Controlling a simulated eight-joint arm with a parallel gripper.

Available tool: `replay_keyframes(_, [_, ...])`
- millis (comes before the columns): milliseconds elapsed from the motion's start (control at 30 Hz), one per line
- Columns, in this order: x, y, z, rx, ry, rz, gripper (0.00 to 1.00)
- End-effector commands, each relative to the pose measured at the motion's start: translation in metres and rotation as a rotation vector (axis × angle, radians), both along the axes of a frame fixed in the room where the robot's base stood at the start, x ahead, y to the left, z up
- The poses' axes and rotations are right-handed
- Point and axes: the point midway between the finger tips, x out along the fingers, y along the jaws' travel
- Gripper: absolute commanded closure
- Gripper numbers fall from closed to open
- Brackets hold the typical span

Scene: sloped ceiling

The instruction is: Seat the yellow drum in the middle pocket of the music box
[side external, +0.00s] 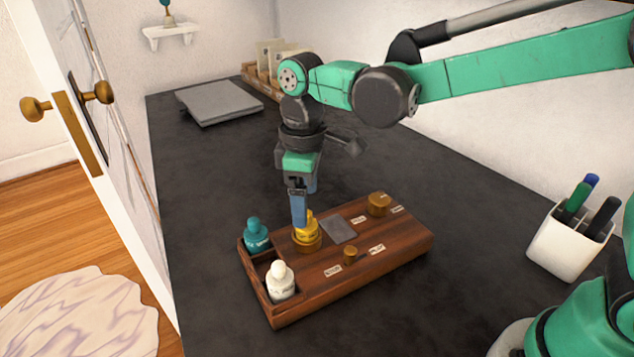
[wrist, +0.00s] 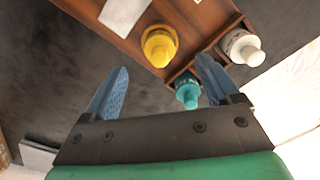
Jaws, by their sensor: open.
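The music box (side external: 395,255) is a long wooden box on the dark worktop. The yellow drum (side external: 308,229), with a narrower knob, stands upright on its top, over a gold-brown round base near the left end. It also shows in the wrist view (wrist: 159,46). My gripper (side external: 300,221) points down at the drum, its blue fingers partly covering it in the side view. The gripper is open; in the wrist view the drum lies ahead of the gap between the fingers (wrist: 161,76). I cannot tell how deep the drum sits or whether a finger touches it.
A teal bottle-shaped piece (side external: 256,236) and a white one (side external: 281,282) stand in the box's left-end tray. A grey plate (side external: 339,230), a small brass knob (side external: 350,254) and a larger one (side external: 378,204) are on top. A pen cup (side external: 565,240) stands right; a closed laptop-like slab (side external: 218,102) lies behind.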

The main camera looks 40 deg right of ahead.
Motion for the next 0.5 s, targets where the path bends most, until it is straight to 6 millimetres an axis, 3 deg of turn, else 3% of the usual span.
replay_keyframes(300, [0.0, 0.0, -0.04, 0.003, -0.003, -0.002, 0.18])
replay_keyframes(500, [0.0, -0.001, -0.049, 0.004, -0.004, -0.002, 0.18])
